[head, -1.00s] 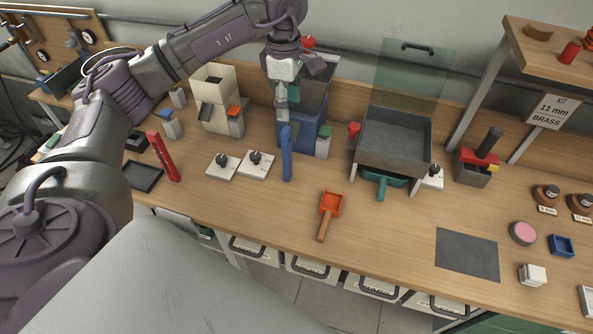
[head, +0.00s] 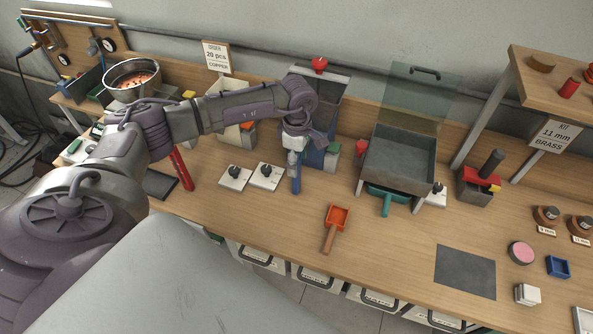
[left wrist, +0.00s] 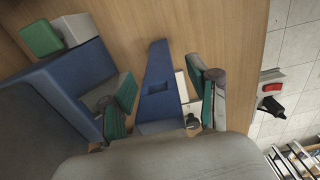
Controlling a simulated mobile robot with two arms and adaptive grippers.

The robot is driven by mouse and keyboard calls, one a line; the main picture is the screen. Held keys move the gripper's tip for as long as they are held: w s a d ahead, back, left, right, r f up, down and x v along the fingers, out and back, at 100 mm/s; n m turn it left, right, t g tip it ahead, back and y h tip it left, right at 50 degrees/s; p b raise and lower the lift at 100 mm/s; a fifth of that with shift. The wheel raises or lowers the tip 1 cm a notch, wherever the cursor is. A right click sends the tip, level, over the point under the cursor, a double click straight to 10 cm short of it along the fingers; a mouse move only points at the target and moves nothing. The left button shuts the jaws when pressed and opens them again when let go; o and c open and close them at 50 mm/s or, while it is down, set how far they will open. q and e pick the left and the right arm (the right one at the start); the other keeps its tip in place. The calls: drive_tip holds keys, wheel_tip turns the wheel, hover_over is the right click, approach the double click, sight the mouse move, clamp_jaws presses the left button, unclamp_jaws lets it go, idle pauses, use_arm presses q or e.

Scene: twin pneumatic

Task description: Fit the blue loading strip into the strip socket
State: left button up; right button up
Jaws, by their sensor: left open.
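The blue loading strip (head: 296,183) stands upright on the bench, just in front of the blue-based machine (head: 314,156). My left gripper (head: 294,158) is over the strip's upper part, pointing down. In the left wrist view, the strip (left wrist: 160,70) lies between the two spread, green-padded fingers of my left gripper (left wrist: 166,94), with visible gaps on both sides. The machine's blue body (left wrist: 62,88) is close beside the left finger. I cannot make out the strip socket; my arm covers part of the machine. My right gripper is out of view.
Two white plates with black knobs (head: 235,177) lie left of the strip, and a red upright strip (head: 182,168) stands farther left. A grey hopper tray (head: 398,160) stands right. The bench's front centre is mostly clear.

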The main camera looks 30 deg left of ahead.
use_arm(q)
drive_tip(key=shift+f, duration=0.35)
clamp_jaws()
drive_tip(key=shift+r, duration=0.1)
idle(0.3)
